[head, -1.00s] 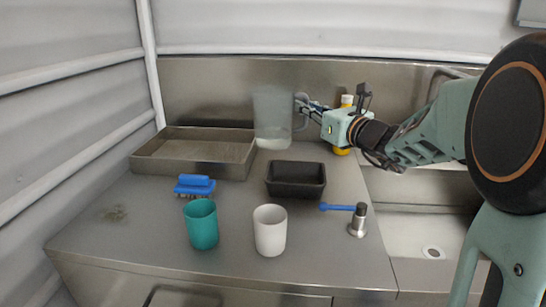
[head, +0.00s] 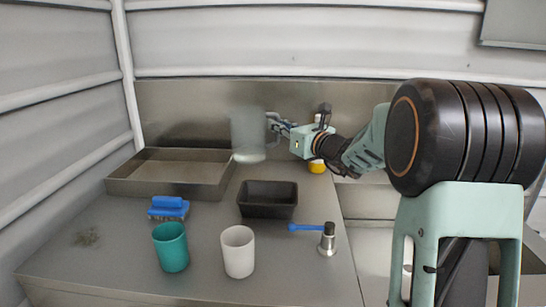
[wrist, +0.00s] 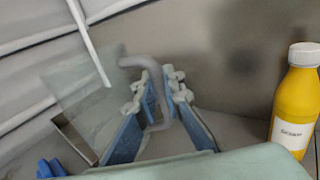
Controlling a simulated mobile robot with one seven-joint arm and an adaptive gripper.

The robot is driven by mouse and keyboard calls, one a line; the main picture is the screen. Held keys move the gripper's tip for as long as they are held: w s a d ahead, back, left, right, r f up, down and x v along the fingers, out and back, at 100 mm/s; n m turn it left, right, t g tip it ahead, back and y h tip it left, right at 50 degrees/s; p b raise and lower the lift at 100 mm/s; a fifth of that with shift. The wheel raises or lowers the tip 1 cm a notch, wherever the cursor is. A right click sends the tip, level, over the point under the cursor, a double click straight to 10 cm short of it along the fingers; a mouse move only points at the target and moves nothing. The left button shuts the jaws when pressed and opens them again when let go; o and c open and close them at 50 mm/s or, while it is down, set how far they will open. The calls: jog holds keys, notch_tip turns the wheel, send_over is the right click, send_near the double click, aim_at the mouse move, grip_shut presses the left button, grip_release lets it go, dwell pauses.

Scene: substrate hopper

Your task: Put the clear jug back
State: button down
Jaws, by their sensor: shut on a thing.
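The clear jug (head: 247,136) is at the back of the counter in the head view, beside the right end of the metal tray. It looks upright, with some pale contents at its bottom. In the wrist view the see-through jug wall (wrist: 80,92) is at left, and its grey handle (wrist: 162,82) runs down between my fingers. My gripper (head: 272,122) comes from the right and is shut on the handle; its blue finger pads show in the wrist view (wrist: 158,112). I cannot tell whether the jug's base touches the counter.
A shallow metal tray (head: 118,186) is left of the jug. A black bin (head: 267,207), blue brush (head: 168,207), teal cup (head: 171,247), white cup (head: 238,252) and blue-handled metal tool (head: 327,240) stand nearer. A yellow bottle (wrist: 294,110) is right of my gripper.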

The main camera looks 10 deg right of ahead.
jog(key=shift+w+d+f+b, duration=0.35)
jog(key=shift+w+f, duration=1.35)
jog(key=shift+f, duration=0.15)
jog(key=shift+w+d+f+b, duration=0.3)
jog(key=shift+w+d+f, duration=0.05)
jog(key=shift+w+f, duration=1.45)
jog(key=shift+w+d+f+b, duration=0.35)
jog(key=shift+w+f, duration=1.25)
jog(key=shift+f, duration=0.45)
jog(key=shift+f+b, duration=0.15)
jog(key=shift+b, duration=0.15)
jog(key=c, duration=2)
grip_release()
jog(key=shift+c, duration=0.2)
